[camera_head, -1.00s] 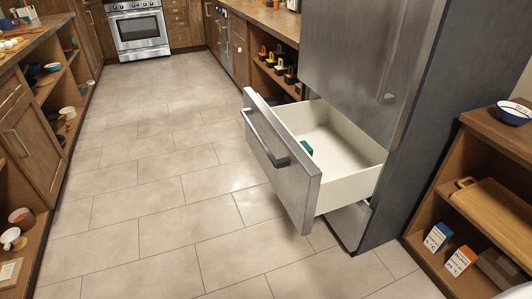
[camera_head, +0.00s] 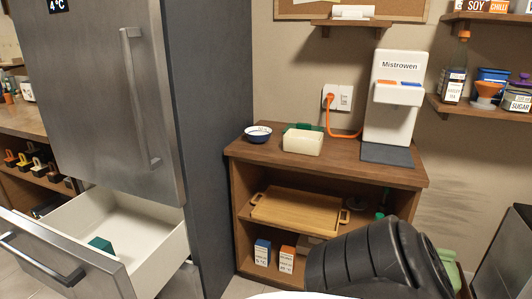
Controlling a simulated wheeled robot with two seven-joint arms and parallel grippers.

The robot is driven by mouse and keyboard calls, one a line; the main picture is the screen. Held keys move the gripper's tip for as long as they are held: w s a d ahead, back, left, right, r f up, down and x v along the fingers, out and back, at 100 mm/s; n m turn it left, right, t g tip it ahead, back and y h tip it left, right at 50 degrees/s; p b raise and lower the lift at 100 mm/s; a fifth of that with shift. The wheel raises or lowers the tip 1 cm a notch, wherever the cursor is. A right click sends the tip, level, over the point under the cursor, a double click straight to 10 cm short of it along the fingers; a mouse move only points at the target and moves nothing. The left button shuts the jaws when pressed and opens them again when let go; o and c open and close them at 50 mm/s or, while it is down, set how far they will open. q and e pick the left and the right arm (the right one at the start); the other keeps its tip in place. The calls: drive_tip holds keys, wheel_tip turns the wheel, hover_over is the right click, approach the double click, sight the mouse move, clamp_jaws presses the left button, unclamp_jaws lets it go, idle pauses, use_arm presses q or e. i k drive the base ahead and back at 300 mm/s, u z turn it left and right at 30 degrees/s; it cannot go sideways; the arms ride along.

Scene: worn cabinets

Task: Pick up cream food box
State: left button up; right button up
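A cream box (camera_head: 302,142) sits on top of the low wooden cabinet (camera_head: 345,166), left of the white dispenser. A green piece (camera_head: 304,127) shows at its back edge; I cannot tell if it is part of the box. A dark ribbed part at the lower right looks like my own arm. Neither gripper's fingers are in view, and nothing of mine touches the box.
A blue-rimmed bowl (camera_head: 258,134) stands left of the box, and the white dispenser (camera_head: 395,98) to its right with an orange cord. A wooden tray (camera_head: 297,214) lies on the shelf below. The fridge drawer (camera_head: 70,269) is open at left, holding a teal item (camera_head: 101,244).

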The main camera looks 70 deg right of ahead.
sight(310, 143)
drive_tip(key=z, duration=2.6)
drive_tip(key=k, duration=0.65)
drive_tip(key=u, duration=0.6)
drive_tip(key=i, duration=1.95)
drive_tip(key=z, duration=0.55)
